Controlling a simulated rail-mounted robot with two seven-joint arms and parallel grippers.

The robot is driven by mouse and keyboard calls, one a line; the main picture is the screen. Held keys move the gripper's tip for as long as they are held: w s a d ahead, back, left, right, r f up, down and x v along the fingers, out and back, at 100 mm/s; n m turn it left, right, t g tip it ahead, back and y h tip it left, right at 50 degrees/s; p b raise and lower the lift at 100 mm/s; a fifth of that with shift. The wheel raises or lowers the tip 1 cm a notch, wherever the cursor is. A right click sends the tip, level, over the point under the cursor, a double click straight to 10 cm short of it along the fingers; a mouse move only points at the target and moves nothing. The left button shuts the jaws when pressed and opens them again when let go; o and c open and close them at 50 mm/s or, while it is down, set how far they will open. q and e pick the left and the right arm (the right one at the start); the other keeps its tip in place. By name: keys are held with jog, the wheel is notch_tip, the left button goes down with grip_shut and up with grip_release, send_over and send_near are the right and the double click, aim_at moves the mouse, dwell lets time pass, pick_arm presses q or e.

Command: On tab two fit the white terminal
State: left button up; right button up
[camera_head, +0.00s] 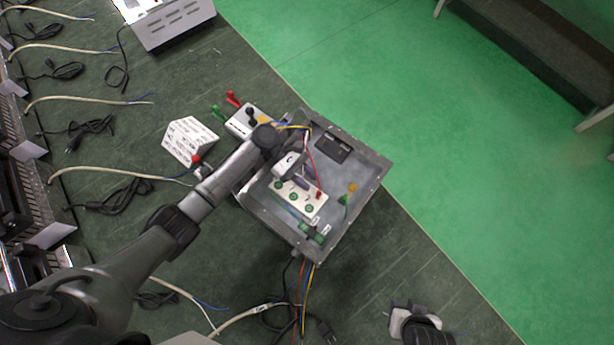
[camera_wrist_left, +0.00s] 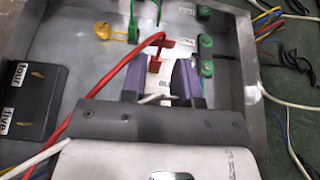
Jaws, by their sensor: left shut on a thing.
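My left gripper (camera_head: 303,182) reaches into an open metal box. Its purple fingers also show in the left wrist view (camera_wrist_left: 160,84), shut on what looks like the white terminal (camera_wrist_left: 157,98), with a short white lead between the fingers. The terminal itself is mostly hidden. Just beyond the fingertips a red terminal (camera_wrist_left: 154,62) on a red wire stands by a white strip with small labels (camera_wrist_left: 187,43). I cannot read which tab is two. My right gripper (camera_head: 414,322) shows only partly at the bottom right of the head view, away from the box.
Inside the metal box (camera_head: 372,180) are a black block (camera_head: 332,148) labelled four and five, a yellow terminal (camera_wrist_left: 102,30), a green terminal (camera_wrist_left: 132,24) and several green fittings (camera_wrist_left: 206,68). A folded white card (camera_head: 190,140) and loose cables lie on the bench to the left.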

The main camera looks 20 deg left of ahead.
pick_arm(q)
jog(key=shift+f+b, duration=0.3)
jog(key=shift+f, duration=0.35)
jog(key=o, duration=1)
jog(key=shift+v, duration=6.95)
jog(key=shift+f, duration=0.1)
jog(key=shift+d, duration=0.1)
